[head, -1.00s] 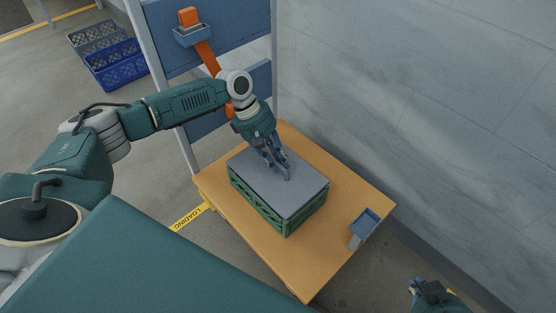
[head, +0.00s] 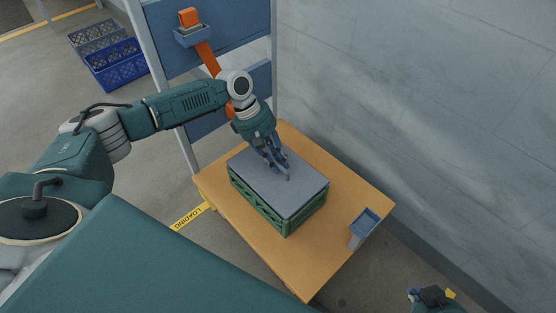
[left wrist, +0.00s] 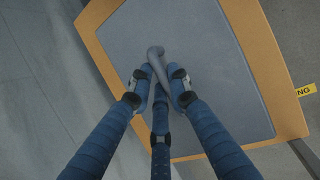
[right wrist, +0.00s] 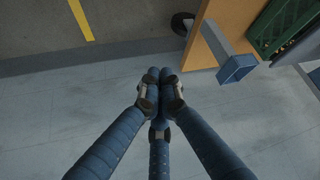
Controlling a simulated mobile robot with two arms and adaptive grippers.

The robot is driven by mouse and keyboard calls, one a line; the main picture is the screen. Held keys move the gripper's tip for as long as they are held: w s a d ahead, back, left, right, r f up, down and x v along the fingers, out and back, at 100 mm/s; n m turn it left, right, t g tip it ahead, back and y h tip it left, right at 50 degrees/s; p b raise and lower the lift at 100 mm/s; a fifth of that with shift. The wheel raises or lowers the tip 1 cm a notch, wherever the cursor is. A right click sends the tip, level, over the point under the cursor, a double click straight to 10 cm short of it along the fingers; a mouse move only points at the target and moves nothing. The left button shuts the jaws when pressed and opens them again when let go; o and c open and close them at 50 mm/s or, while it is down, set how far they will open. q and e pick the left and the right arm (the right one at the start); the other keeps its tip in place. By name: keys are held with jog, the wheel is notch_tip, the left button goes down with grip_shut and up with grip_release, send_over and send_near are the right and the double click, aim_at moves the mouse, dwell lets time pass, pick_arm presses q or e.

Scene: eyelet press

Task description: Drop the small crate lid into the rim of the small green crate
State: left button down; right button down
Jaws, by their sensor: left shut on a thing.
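The grey crate lid (head: 255,174) lies flat over the top of the small green crate (head: 259,210), roughly lined up with it. I cannot tell whether the lid sits down inside the rim or just above it; it hides the crate's opening. My left gripper (head: 280,168) points down at the lid and is shut on its grey handle (left wrist: 155,58). In the left wrist view the lid (left wrist: 210,80) fills most of the middle. My right gripper (right wrist: 160,85) is empty, its fingers together, over the floor beyond the table; it shows at the bottom right of the head view (head: 412,294).
The crate stands on a wooden table (head: 315,260). A small blue tray (head: 366,221) is at the table's right corner. A grey wall (head: 420,90) rises behind. Blue panels (head: 240,25) stand at the back left. Blue and grey crates (head: 115,65) sit on the floor at left.

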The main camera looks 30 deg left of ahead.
jog(key=shift+s, duration=0.1)
jog(key=shift+s+d+f, duration=0.1)
jog(key=shift+s+f, duration=0.05)
jog(key=shift+s, duration=0.1)
jog(key=shift+s+d+f+g, duration=0.2)
jog(key=shift+s+g, duration=0.2)
jog(key=shift+s, duration=0.15)
jog(key=shift+s+f, duration=0.15)
jog(key=shift+s, duration=0.1)
jog(key=shift+s+f, duration=0.1)
jog(key=shift+s, duration=0.15)
dwell(0.5)
pick_arm(q)
jog(key=shift+p, duration=1)
pick_arm(e)
jog(key=shift+s+d+f+g+h, duration=0.15)
jog(key=shift+s+d+g, duration=0.2)
jog(key=shift+s, duration=0.4)
jog(key=shift+s+d+r+g+h, duration=0.15)
jog(key=shift+s+g, duration=0.3)
jog(key=shift+s, duration=0.3)
jog(key=shift+s+d+f+g+h, duration=0.1)
jog(key=shift+s+d+g, duration=0.25)
jog(key=shift+s, duration=0.4)
pick_arm(q)
jog(key=shift+f, duration=0.7)
pick_arm(e)
jog(key=shift+a, duration=0.1)
